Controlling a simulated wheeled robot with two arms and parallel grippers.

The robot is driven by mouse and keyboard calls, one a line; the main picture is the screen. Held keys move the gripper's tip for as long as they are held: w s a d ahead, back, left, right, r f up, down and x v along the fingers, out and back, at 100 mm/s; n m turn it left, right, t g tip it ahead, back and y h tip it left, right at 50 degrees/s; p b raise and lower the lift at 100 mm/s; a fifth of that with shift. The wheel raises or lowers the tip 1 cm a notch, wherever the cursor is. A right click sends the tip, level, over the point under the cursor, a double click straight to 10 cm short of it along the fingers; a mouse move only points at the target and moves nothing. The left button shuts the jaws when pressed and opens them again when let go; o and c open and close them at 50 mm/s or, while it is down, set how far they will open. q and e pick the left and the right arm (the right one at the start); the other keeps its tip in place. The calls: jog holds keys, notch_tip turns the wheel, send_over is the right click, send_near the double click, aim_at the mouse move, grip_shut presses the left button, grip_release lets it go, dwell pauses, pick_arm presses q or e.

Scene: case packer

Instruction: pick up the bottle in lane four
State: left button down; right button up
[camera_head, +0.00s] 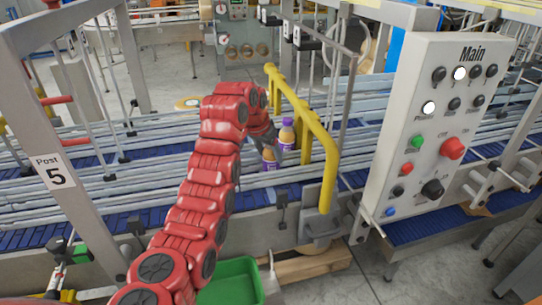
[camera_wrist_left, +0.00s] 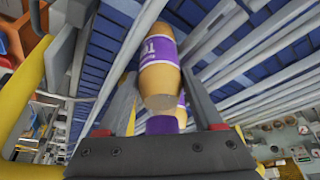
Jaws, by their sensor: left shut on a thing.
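Two orange bottles with purple labels stand close together at the blue conveyor lanes in the head view. The rear bottle (camera_head: 287,134) has a purple cap. The front bottle (camera_head: 269,158) is partly covered by my left gripper (camera_head: 272,143), which reaches in from above. In the left wrist view, a bottle with a purple label (camera_wrist_left: 158,68) lies between the two fingers of my left gripper (camera_wrist_left: 160,85), which is shut on it. Part of a second purple and orange bottle (camera_wrist_left: 162,125) shows beyond it. My right gripper is not in view.
A yellow guard rail (camera_head: 315,125) stands just right of the bottles. The grey Main control panel (camera_head: 400,150) is further right. A post marked Post 5 (camera_head: 75,200) is at left. A green bin (camera_head: 232,283) sits below the front edge. Metal lane rails run alongside.

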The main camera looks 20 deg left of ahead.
pick_arm(q)
jog(key=shift+s+a, duration=0.2)
jog(key=shift+a, duration=0.2)
jog(key=shift+d, duration=0.1)
grip_release()
jog(key=p+v, duration=0.2)
jog(key=v, duration=1.5)
jog(key=shift+r, duration=0.2)
